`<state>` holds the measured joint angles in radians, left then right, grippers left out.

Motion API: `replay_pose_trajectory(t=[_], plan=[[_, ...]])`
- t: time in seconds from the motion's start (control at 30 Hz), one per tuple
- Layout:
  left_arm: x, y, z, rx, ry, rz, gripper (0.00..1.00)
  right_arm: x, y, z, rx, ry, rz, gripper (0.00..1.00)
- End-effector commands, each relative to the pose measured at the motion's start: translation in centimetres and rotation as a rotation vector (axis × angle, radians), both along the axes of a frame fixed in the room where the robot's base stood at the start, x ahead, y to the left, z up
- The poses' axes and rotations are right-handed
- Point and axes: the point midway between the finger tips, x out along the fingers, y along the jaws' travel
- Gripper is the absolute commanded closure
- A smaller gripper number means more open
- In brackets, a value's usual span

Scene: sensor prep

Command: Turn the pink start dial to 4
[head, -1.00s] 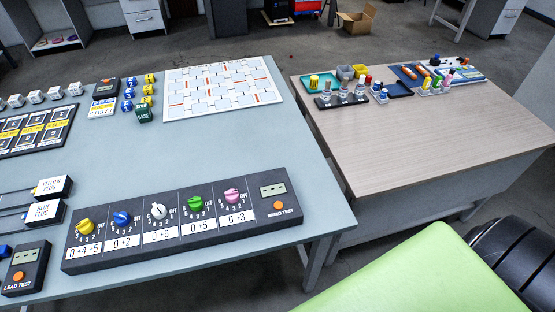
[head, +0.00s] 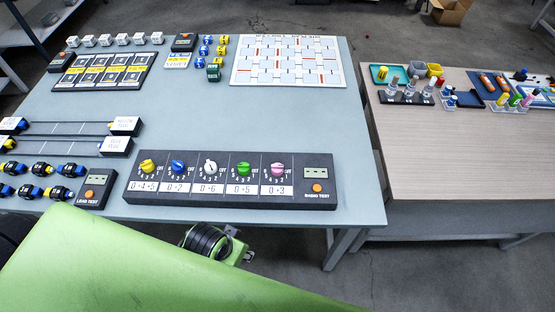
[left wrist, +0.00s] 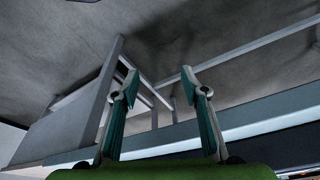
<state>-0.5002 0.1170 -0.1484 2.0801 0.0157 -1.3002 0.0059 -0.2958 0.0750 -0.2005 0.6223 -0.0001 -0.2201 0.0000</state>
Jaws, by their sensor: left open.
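The pink dial (head: 277,169) is the rightmost of several dials on the black panel (head: 325,195) near the table's front edge in the head view. My green arm crosses the bottom of the head view, below the panel. My right gripper is not in view.
Yellow (head: 147,166), blue (head: 178,167), white (head: 210,168) and green (head: 243,169) dials line up left of the pink one. A small display with an orange button (head: 316,188) is at its right. A wooden table (head: 430,160) stands to the right. The blue-grey tabletop (head: 200,115) behind the panel is clear.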

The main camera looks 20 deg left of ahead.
Motion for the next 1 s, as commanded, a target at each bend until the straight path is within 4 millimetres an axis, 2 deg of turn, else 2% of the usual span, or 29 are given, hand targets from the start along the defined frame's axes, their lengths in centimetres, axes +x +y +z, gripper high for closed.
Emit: replay_pose_trajectory(t=[0.03, 0.13, 0.2, 0.5, 0.7, 0.87, 1.0], plan=[[0.3, -0.2, 2.3, -0.006, -0.013, -0.003, 0.59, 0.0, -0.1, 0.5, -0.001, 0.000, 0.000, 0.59], [1.1, -1.0, 6.1, -0.027, -0.034, -0.017, 0.59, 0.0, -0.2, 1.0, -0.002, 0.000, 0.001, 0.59], [2.4, -2.7, 9.0, -0.063, -0.052, -0.050, 0.59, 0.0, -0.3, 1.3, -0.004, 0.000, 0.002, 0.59], [7.2, -9.1, 12.5, -0.175, -0.051, -0.204, 0.59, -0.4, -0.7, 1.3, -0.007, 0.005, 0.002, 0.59], [10.4, -12.2, 14.4, -0.200, -0.020, -0.317, 0.59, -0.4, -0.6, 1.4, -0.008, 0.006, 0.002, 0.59], [13.0, -13.2, 16.4, -0.173, 0.032, -0.402, 0.59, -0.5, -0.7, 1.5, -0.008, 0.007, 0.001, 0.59], [15.6, -12.3, 18.5, -0.109, 0.094, -0.444, 0.59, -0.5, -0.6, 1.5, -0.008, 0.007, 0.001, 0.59]])
